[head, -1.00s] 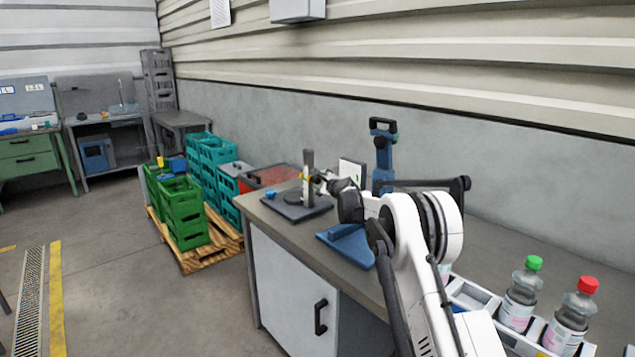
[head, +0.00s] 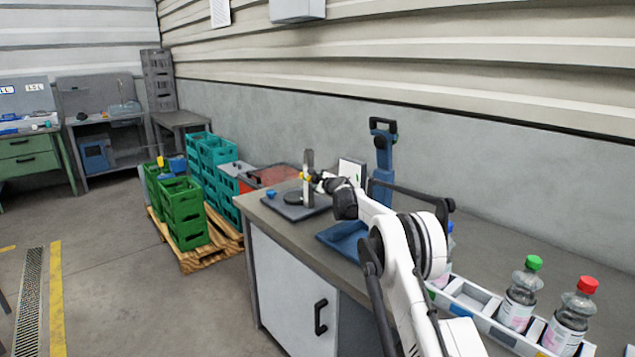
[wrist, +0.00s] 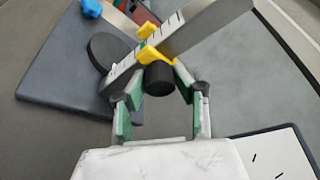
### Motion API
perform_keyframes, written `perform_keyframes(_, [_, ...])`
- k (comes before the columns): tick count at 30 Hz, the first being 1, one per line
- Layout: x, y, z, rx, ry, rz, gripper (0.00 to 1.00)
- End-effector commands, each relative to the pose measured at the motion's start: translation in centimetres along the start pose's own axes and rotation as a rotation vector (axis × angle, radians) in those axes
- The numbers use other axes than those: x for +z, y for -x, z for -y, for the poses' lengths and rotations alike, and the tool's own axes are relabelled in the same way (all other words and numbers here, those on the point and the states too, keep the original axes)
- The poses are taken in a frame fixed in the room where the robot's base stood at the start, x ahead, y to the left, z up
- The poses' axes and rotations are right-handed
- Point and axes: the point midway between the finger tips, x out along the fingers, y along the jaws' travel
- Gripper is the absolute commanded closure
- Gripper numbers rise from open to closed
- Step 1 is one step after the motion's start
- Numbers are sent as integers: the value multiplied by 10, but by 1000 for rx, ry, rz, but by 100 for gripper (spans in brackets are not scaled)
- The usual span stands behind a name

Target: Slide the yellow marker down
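The yellow marker (wrist: 152,54) sits on an upright grey post with scale marks (wrist: 122,78). A black knob (wrist: 159,79) on the marker faces my gripper. In the head view the marker (head: 305,176) is part-way up the post (head: 309,160). My gripper (wrist: 158,84) has its green-padded fingers on both sides of the knob, with a slight gap showing on the left. Contact on the right is unclear. In the head view my gripper (head: 319,181) is right of the post, and its fingers are too small to make out.
The post stands on a dark base plate (head: 292,210) with a blue knob (head: 271,195). A white marked panel (head: 351,172) and a blue stand (head: 382,160) are close by. Bottles with green (head: 534,263) and red caps (head: 587,285) stand at the right.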

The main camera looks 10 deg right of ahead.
Motion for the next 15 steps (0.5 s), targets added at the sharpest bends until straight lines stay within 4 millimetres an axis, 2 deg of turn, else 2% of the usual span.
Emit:
perform_keyframes(1, [0,0,0,0,0,0,84])
perform_keyframes(5, [0,0,0,0,0,0,100])
perform_keyframes(15, [-3,-1,-5,0,0,0,100])
